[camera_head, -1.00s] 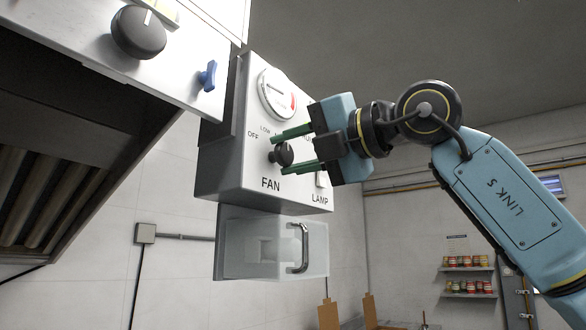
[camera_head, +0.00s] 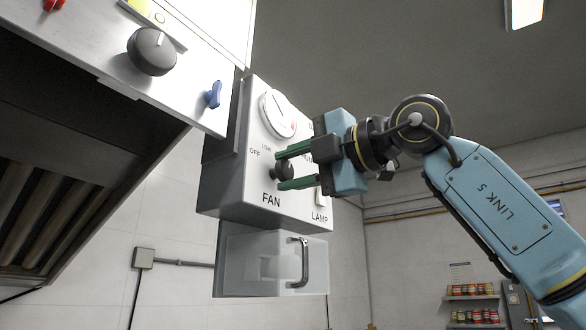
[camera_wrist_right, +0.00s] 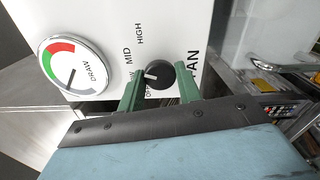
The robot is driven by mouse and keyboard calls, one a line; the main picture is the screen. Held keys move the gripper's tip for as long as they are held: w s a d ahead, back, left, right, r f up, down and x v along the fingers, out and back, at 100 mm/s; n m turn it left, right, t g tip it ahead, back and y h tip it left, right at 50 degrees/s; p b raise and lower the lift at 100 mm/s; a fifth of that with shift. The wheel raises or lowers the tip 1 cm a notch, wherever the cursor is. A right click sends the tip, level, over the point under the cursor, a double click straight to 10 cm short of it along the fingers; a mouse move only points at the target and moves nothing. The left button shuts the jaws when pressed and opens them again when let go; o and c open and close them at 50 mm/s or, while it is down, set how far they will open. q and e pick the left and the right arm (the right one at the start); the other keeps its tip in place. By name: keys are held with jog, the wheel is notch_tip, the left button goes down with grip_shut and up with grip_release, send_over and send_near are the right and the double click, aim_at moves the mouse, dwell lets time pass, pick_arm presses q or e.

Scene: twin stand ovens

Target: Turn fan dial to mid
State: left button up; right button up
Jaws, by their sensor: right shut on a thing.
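The black fan dial (camera_head: 283,169) is on the front of a pale control box, above the word FAN. My right gripper (camera_head: 282,171) is shut on the dial, one green finger on each side of it. In the right wrist view the dial (camera_wrist_right: 161,74) sits between the two fingers of my right gripper (camera_wrist_right: 162,80). Its white mark points left, towards the LOW label, which a finger partly covers. MID and HIGH are readable; OFF is partly covered. My left gripper is not in view.
A round draw gauge (camera_head: 277,115) is above the dial. A lamp switch (camera_head: 321,199) is at right, partly behind the gripper. A clear box with a handle (camera_head: 303,262) hangs below. A hood with a larger black knob (camera_head: 152,52) and a blue valve (camera_head: 213,94) is at left.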

jog(key=o, duration=1)
jog(key=shift+d, duration=0.1)
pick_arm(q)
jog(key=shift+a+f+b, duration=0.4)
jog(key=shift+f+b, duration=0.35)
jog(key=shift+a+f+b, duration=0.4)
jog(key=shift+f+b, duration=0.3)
pick_arm(e)
jog(key=v, duration=1.3)
jog(key=shift+s, duration=0.15)
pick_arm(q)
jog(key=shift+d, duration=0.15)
